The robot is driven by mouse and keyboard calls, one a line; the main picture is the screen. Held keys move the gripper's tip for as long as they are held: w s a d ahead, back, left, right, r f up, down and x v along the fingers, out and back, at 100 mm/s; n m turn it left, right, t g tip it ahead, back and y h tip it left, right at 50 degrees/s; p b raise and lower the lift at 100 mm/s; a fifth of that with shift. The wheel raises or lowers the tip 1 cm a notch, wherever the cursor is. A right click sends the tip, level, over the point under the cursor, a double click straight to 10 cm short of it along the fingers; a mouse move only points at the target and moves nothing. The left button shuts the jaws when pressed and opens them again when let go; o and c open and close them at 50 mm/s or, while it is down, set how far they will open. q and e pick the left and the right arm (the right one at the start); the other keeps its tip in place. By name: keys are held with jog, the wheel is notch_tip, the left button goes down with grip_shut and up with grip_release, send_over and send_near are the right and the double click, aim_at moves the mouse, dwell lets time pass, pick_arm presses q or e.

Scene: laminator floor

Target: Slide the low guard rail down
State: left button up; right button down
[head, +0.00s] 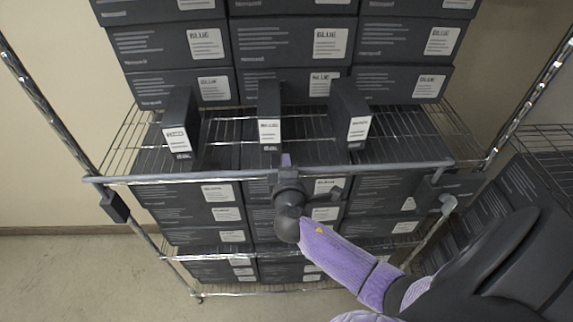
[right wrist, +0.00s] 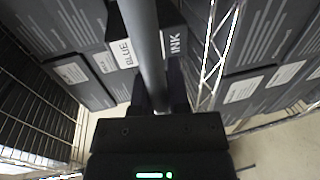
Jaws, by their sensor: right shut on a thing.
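The guard rail (head: 220,175) is a grey horizontal bar across the front of the wire rack, level with the middle shelf's front edge. It also shows in the right wrist view (right wrist: 142,40) as a grey bar running up from the jaws. My right gripper (head: 287,172) is at about the middle of the rail and is shut on it; the fingers are mostly hidden. A dark block (head: 115,206) sits at the left post below the rail, and another bracket (head: 428,187) is near its right end. My left gripper is not in view.
Three narrow dark boxes, left (head: 180,125), middle (head: 269,115) and right (head: 349,112), stand on the wire shelf (head: 222,130) behind the rail. Stacked dark boxes fill the rack above and below. More boxes (head: 515,200) stand at right. Floor (head: 80,280) is clear at lower left.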

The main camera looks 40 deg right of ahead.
notch_tip(320, 180, down, 8)
jog(key=b, duration=0.7)
jog(key=shift+s, duration=0.15)
jog(key=c, duration=0.6)
grip_release()
jog(key=shift+f, duration=0.15)
jog(key=v, duration=1)
